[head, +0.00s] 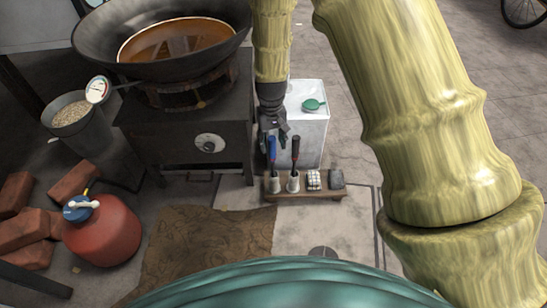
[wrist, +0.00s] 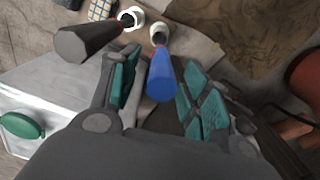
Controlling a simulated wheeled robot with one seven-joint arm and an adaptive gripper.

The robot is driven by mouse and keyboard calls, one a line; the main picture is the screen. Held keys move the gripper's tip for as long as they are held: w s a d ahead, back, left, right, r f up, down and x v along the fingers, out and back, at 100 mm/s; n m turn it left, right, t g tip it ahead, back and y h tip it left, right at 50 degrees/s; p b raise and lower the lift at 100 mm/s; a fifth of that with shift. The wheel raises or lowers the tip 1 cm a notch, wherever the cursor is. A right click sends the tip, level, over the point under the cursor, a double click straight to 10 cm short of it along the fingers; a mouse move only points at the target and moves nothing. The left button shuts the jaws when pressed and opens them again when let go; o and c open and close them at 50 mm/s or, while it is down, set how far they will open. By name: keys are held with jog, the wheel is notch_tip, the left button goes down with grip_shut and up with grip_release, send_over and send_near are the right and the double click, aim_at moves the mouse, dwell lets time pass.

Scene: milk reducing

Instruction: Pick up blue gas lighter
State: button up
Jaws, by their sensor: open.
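The blue gas lighter (head: 272,150) stands upright in a small white holder (head: 273,184) at the left end of a low wooden stand (head: 318,196). My gripper (head: 272,137) hangs over it from above. In the wrist view, the blue lighter handle (wrist: 161,80) lies between my two open fingers (wrist: 160,92), which have green pads. I cannot tell whether the fingers touch it. The lighter's lower end sits in its white holder (wrist: 159,34).
A dark-handled tool (head: 295,150) stands in a second holder just right of the lighter. A white container (head: 311,125) with a green lid is close behind. A black stove (head: 190,140) with a large pan (head: 90,45) stands left. A red gas cylinder (head: 103,232) is front left.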

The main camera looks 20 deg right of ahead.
aim_at(273, 150)
notch_tip(273, 150, down, 5)
jog(key=b, duration=0.3)
jog(key=shift+s+r, duration=0.1)
jog(key=shift+s, duration=0.05)
grip_shut()
